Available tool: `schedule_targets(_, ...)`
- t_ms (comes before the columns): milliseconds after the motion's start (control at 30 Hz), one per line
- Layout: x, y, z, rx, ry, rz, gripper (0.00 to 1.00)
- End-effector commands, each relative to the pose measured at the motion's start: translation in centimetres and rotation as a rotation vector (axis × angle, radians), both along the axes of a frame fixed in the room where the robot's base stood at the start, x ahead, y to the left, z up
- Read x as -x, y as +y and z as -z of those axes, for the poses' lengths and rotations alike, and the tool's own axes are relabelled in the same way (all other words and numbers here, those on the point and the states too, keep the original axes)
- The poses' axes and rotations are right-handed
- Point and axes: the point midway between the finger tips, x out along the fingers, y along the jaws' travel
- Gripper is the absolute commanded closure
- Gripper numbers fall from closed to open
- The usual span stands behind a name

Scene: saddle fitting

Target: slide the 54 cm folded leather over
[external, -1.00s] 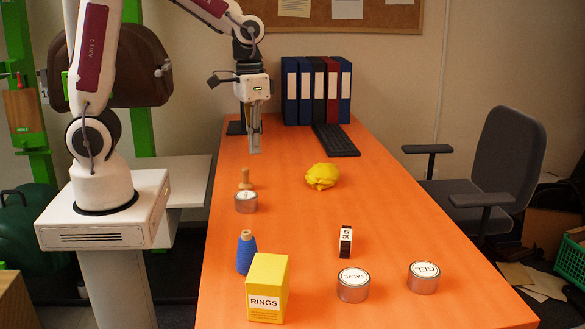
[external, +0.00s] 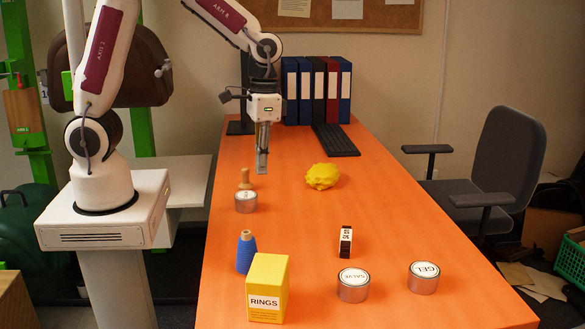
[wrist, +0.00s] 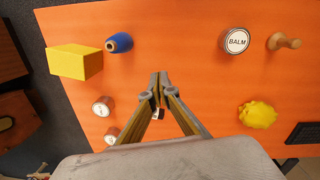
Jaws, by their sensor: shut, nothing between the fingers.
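My gripper (external: 262,172) hangs above the table, behind and left of the block, pointing down. Its fingertips (wrist: 160,78) are together in the wrist view, with nothing between them. It touches nothing.
A yellow RINGS box (external: 267,288), blue spool (external: 246,252), BALM tin (wrist: 235,40) and wooden piece (external: 245,180) line the left side. SALVE (external: 353,286) and GEL (external: 423,278) tins stand in front of the block. A yellow lump (external: 322,176) lies behind it. The table centre is clear.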

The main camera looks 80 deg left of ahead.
Motion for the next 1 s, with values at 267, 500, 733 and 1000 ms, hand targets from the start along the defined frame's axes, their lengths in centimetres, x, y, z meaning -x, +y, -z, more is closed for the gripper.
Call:
schedule_targets(267, -4.1, -3.9, 3.2, -0.017, 0.036, -0.013, 1.0)
schedule_targets(500, -7.9, -7.5, 6.0, -0.042, 0.047, -0.153, 1.0)
schedule_targets(733, -11.2, -10.7, 8.3, -0.067, 0.043, -0.351, 1.0)
schedule_targets(1000, -14.3, -13.5, 10.0, -0.084, 0.023, -0.608, 1.0)
